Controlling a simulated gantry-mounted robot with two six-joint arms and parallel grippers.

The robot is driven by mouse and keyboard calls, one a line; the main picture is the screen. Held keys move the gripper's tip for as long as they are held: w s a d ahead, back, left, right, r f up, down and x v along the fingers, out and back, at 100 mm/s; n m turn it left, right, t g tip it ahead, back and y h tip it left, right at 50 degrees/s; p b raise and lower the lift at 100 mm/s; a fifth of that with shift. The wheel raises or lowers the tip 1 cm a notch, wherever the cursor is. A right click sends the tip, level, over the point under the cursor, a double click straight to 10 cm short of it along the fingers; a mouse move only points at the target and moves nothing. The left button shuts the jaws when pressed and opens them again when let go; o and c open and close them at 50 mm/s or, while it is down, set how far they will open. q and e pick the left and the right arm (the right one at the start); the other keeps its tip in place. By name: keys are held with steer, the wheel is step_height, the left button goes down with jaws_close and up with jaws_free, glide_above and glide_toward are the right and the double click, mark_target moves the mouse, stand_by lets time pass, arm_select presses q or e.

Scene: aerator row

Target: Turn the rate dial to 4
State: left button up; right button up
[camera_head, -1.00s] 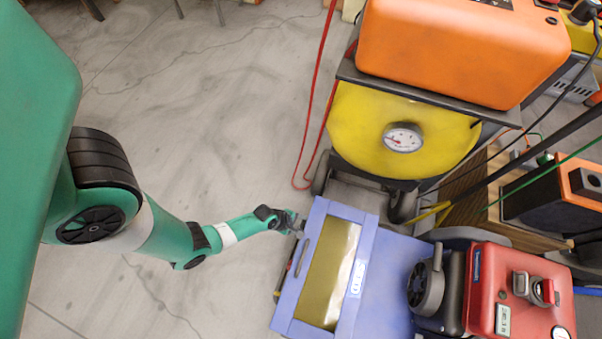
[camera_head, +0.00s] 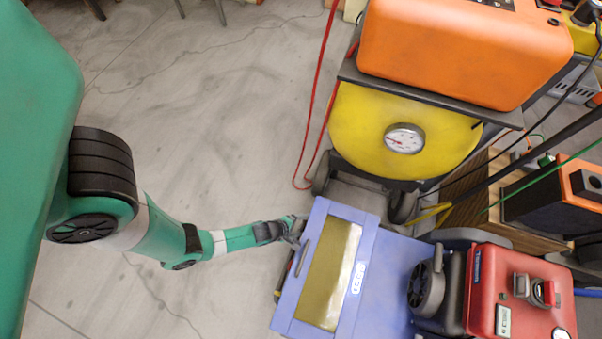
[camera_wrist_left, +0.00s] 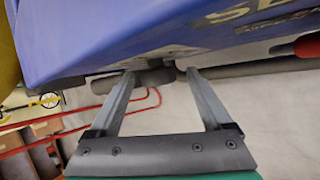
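The blue machine (camera_head: 392,270) with a yellowish window stands at lower centre in the head view. My left gripper (camera_head: 299,229) is at the upper left edge of this machine. In the left wrist view the gripper (camera_wrist_left: 160,76) is open, its two fingers apart with nothing clearly held between them. The blue machine's body (camera_wrist_left: 120,40) fills the top of that view, just beyond the fingertips. A small dark part (camera_wrist_left: 172,52) shows on its underside. I cannot pick out the rate dial or its numbers for certain. My right gripper is not in view.
A red unit (camera_head: 508,262) with a small display is at the right. A yellow drum (camera_head: 360,125) with a round gauge (camera_head: 404,139) stands behind, under an orange case (camera_head: 460,45). A red hose (camera_head: 311,105) hangs beside it. The floor at left is clear.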

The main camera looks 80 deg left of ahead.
arm_select(q)
steer(key=shift+w, duration=0.1)
steer(key=shift+r, duration=0.15)
steer(key=p+v, duration=0.6)
steer(key=v, duration=0.5)
steer(key=shift+r, duration=0.15)
